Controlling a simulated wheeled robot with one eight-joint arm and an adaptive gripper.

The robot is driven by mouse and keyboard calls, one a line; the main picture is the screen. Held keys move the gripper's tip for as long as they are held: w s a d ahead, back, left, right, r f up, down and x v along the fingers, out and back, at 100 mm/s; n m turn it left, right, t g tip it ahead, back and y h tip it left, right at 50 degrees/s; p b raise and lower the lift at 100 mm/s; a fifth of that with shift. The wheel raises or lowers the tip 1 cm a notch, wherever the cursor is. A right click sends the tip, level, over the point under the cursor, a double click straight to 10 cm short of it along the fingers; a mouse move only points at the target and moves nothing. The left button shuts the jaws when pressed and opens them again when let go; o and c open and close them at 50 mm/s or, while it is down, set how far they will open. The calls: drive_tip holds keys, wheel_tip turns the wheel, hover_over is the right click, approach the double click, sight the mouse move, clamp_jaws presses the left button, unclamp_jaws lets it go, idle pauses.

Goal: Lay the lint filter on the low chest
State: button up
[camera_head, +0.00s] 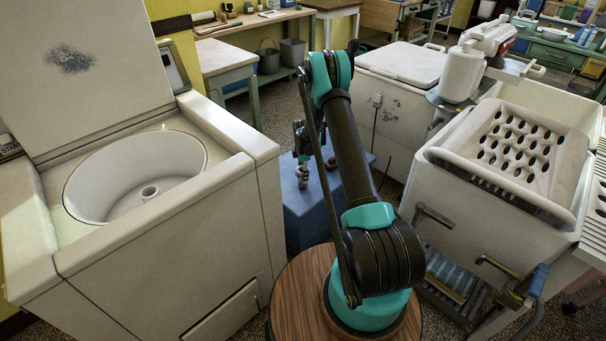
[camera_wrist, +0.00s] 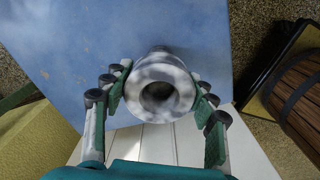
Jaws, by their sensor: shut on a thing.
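My gripper (camera_wrist: 161,86) is shut on a mottled grey-white, hollow round piece, which I take to be the lint filter (camera_wrist: 158,66). Its open end faces the wrist camera, with one finger on each side. The blue low chest (camera_wrist: 75,50) fills the view behind it. In the head view my gripper (camera_head: 301,150) points down over the chest (camera_head: 305,208), with the filter (camera_head: 302,178) at its tip. I cannot tell whether the filter touches the chest top. My arm hides part of the chest.
A washer with an open lid (camera_head: 150,230) stands left of the chest. White tubs (camera_head: 460,190) with a wringer (camera_head: 465,70) stand on the right. A small bench (camera_head: 228,58) and buckets (camera_head: 270,60) are behind. The wrist view shows bare blue top around the filter.

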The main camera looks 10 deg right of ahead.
drive_tip(key=shift+f, duration=0.15)
drive_tip(key=o, duration=1.1)
